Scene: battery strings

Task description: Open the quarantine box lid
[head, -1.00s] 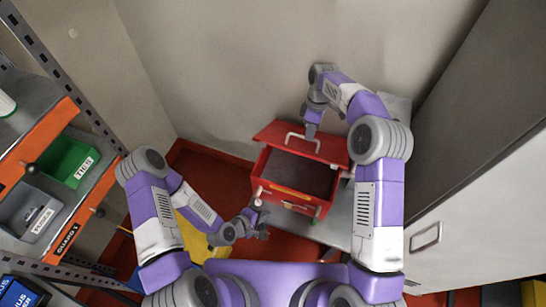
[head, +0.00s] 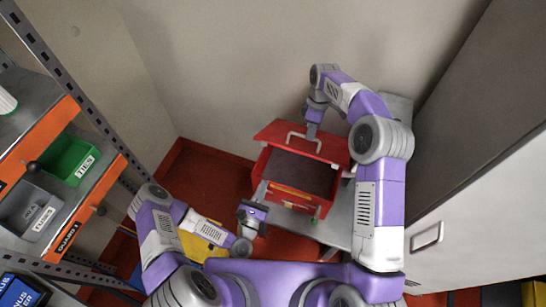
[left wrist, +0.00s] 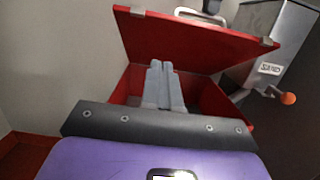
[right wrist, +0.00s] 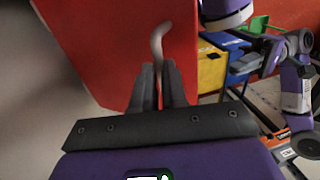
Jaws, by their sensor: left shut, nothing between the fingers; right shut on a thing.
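The red quarantine box (head: 290,203) stands on a grey surface with its lid (head: 272,130) raised at the back and its dark inside showing. My right gripper (head: 311,130) is shut on the lid's pale handle (head: 304,141); in the right wrist view the curved handle (right wrist: 158,40) rises from between the fingers (right wrist: 159,85). My left gripper (head: 261,188) is shut and empty at the box's front left corner. In the left wrist view its closed fingers (left wrist: 165,83) point toward the open box, with the raised lid (left wrist: 195,42) behind. Whether they touch the box, I cannot tell.
A shelf rack with a green bin (head: 68,160) and a grey bin (head: 30,212) stands at the left. A yellow bin (head: 205,232) is near my left arm. A tall grey cabinet (head: 480,170) is close on the right. A wall is behind the box.

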